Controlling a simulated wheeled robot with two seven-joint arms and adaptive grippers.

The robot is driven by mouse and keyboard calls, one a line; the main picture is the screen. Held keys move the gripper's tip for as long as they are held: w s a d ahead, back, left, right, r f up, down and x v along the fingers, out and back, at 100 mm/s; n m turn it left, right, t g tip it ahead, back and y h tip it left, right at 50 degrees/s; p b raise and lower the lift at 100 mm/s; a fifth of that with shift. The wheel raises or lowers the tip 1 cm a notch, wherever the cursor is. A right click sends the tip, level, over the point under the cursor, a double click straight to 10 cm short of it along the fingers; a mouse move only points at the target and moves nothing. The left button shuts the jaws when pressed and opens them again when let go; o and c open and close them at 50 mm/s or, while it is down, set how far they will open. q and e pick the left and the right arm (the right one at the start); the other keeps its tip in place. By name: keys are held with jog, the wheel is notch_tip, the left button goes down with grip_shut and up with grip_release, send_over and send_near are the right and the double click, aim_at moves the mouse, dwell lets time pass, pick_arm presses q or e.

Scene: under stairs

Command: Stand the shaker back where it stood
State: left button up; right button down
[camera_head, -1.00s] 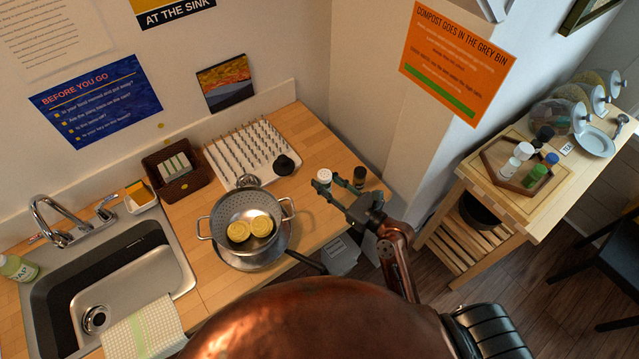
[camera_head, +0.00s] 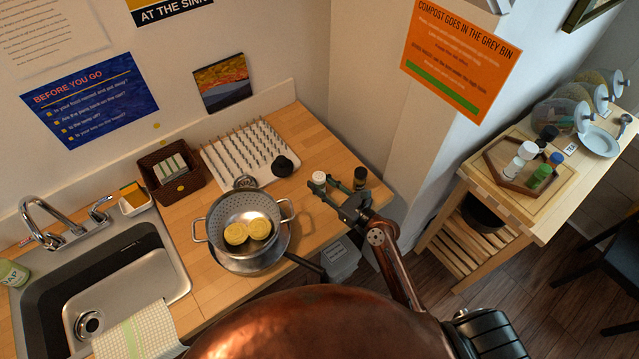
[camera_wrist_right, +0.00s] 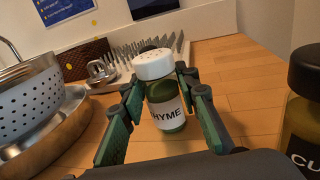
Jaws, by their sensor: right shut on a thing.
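The shaker (camera_wrist_right: 165,98) has a white perforated cap, a clear body with green contents and a white label reading "HYME" where visible. My right gripper (camera_head: 334,190) is shut on it, with green fingers on both sides of its body in the wrist view. It is nearly upright over the right end of the wooden counter; I cannot tell whether its base touches. In the head view only its white cap (camera_head: 319,177) shows clearly. A dark-capped jar (camera_head: 360,176) stands to its right, also at the right edge of the wrist view (camera_wrist_right: 304,110). My left gripper is out of view.
A metal colander (camera_head: 243,222) with yellow pieces sits left of the gripper. A white spiked drying rack (camera_head: 245,155) and brown basket (camera_head: 172,172) stand behind. Bare counter (camera_head: 315,150) lies behind the shaker. A wooden cart (camera_head: 520,195) with a tray stands at right.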

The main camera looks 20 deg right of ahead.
jog(key=c, duration=1.5)
grip_release()
jog(key=shift+o, duration=0.2)
jog(key=b+v, duration=0.1)
jog(key=v, duration=1.1)
